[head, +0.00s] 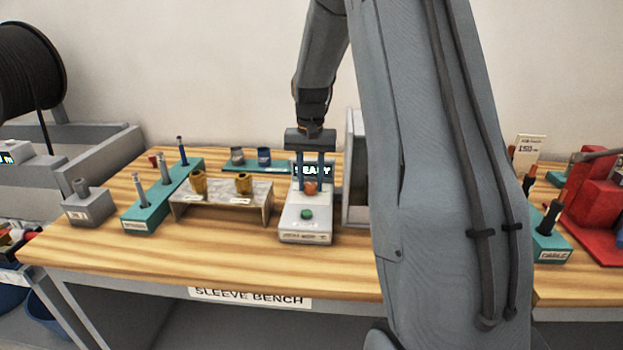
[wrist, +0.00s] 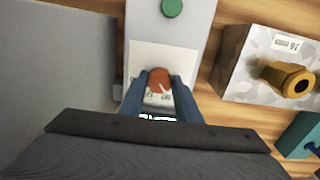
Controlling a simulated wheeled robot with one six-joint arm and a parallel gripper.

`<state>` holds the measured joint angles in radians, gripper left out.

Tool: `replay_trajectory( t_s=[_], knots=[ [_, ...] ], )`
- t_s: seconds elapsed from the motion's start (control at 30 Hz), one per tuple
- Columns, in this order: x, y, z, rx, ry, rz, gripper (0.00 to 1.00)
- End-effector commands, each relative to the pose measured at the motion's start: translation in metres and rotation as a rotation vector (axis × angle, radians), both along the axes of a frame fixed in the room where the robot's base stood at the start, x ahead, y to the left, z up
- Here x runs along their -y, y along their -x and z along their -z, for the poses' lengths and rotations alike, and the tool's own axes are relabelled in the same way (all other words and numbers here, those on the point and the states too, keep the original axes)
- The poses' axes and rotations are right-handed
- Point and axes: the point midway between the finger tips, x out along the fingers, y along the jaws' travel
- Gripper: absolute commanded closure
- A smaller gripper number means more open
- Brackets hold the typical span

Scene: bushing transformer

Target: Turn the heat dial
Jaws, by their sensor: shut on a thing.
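The heat dial (head: 311,187) is an orange-red round knob on a white device (head: 304,227) that stands on the wooden bench. Above the dial a small dark display with white lettering shows, partly covered by my fingers. A green button (head: 306,214) sits on the device in front of the dial. My gripper (head: 311,184) reaches down over the device, with its two blue fingers at the sides of the dial. In the wrist view my gripper (wrist: 160,84) is shut on the dial (wrist: 160,80), and the green button (wrist: 172,8) is at the top edge. A printed scale is partly hidden by the fingers.
A marbled stand (head: 222,199) with brass bushings is left of the device. A teal rack (head: 164,195) with upright pins is farther left. A grey panel (head: 355,170) stands close on the right. Bare bench lies in front.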

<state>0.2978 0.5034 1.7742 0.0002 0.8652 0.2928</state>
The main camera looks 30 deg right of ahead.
Motion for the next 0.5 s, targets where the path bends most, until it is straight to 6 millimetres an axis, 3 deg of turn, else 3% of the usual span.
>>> replay_trajectory(
  t_s=[0.5],
  knots=[
    [0.0004, -0.0017, -0.0018, 0.005, 0.002, 0.226, 0.92]
  ],
)
